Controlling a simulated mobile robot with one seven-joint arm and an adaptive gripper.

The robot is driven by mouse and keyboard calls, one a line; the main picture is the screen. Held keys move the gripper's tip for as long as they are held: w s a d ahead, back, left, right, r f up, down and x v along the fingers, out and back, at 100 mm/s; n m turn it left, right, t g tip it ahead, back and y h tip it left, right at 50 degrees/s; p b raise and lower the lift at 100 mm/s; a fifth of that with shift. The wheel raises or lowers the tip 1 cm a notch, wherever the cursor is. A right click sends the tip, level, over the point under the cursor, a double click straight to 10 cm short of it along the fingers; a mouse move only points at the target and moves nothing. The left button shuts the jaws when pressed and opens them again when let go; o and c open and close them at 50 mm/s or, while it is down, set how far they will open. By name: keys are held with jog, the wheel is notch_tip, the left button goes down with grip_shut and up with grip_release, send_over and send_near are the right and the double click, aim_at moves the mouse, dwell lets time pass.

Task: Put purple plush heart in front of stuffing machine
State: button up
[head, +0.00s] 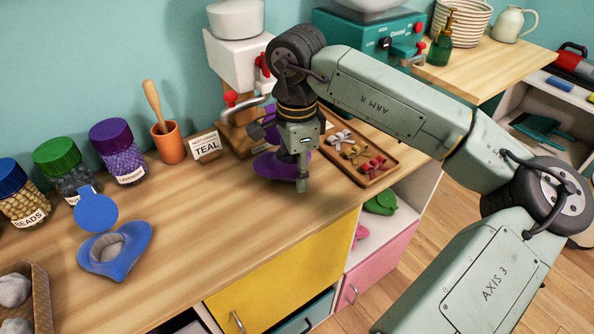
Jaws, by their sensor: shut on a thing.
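The purple plush heart (272,166) is partly hidden behind my gripper. A smaller purple part shows above it, also partly covered. My gripper (303,183) points down over the counter, shut on the purple heart. The heart is at or just above the wood; I cannot tell whether it touches. A white machine (232,58) with red knobs and a metal crank, which looks like the stuffing machine, stands right behind the heart. My arm hides part of its right side and base.
A wooden tray (395,161) of bows lies close to the right. A blue plush heart (113,262) lies left. The middle front counter (205,215) is clear.

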jog(key=shift+f, duration=0.75)
jog(key=shift+f, duration=0.1)
jog(key=shift+f, duration=0.15)
jog(key=o, duration=0.8)
jog(key=shift+o, duration=0.2)
